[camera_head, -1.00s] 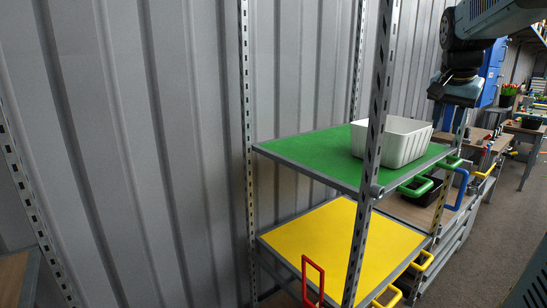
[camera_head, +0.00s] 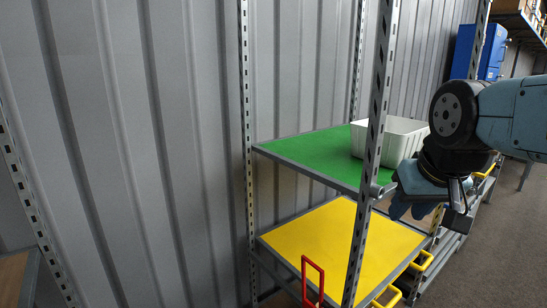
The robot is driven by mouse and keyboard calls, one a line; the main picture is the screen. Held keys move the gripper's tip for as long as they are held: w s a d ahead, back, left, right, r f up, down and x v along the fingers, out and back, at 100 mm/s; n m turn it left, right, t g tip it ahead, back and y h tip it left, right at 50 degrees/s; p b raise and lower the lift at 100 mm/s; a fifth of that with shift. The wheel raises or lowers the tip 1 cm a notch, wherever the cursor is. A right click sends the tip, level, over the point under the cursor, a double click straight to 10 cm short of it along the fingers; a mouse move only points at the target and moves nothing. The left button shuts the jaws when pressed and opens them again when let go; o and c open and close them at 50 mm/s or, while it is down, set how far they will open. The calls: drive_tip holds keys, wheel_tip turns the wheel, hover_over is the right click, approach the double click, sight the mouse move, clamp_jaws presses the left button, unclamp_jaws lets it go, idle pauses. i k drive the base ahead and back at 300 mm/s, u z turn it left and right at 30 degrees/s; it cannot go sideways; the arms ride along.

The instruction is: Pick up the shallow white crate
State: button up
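The shallow white crate (camera_head: 402,142) stands upright on the green shelf (camera_head: 309,152), towards its right side. A perforated metal post crosses in front of the crate's left part. My gripper (camera_head: 405,208) is in front of the shelf's right front edge, lower than the crate in the picture and apart from it. Its blue-grey fingers point down and left. My arm hides the right end of the shelf. I cannot make out the gap between the fingers.
A yellow shelf (camera_head: 335,245) lies below the green one and is empty. The slotted upright post (camera_head: 371,130) stands at the front of the rack. A red handle (camera_head: 313,280) rises at the lower front. A corrugated grey wall is behind. Blue cabinets (camera_head: 480,52) stand far right.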

sight(402, 137)
drive_tip(key=k, duration=1.25)
drive_tip(key=z, duration=0.5)
drive_tip(key=i, duration=0.9)
drive_tip(key=z, duration=0.7)
drive_tip(key=i, duration=1.05)
drive_tip(key=u, duration=0.2)
